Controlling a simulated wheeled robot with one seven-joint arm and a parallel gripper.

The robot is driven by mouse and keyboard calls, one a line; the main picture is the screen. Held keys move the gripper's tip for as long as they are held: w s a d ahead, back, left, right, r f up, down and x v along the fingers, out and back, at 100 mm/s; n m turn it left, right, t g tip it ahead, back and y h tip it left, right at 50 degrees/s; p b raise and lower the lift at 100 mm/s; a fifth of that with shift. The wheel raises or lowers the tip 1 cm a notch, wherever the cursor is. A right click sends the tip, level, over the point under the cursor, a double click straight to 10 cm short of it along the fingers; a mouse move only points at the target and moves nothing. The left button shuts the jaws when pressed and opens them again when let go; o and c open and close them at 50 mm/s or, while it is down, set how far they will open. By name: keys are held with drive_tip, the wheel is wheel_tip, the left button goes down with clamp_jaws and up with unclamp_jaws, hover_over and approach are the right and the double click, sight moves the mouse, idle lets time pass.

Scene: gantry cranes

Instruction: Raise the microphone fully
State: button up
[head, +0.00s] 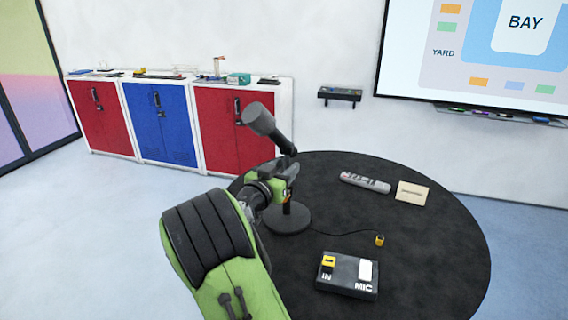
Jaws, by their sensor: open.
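The microphone (258,119) is dark grey, with a thick head tilted up to the left on a jointed boom. Its round base (297,222) stands on the round black table (430,250). My gripper (291,171) is open, just below the boom's joint and in front of the stand's stem. My green arm and the gripper hide much of the stem. I cannot tell whether the jaws are around the stem or beside it, or whether they touch it.
A black box (347,275) marked IN and MIC, with a yellow and a white part, sits at the table's front. A cable ends in a yellow plug (379,240). A grey remote (365,182) and a beige card (412,191) lie at the back right. The table's right side is clear.

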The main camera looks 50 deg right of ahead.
sight(277, 145)
clamp_jaws()
idle(0.3)
wheel_tip(277, 145, up, 12)
drive_tip(key=p, duration=0.3)
drive_tip(key=shift+d+p, duration=0.1)
drive_tip(key=shift+p, duration=0.25)
unclamp_jaws()
drive_tip(key=shift+f, duration=0.1)
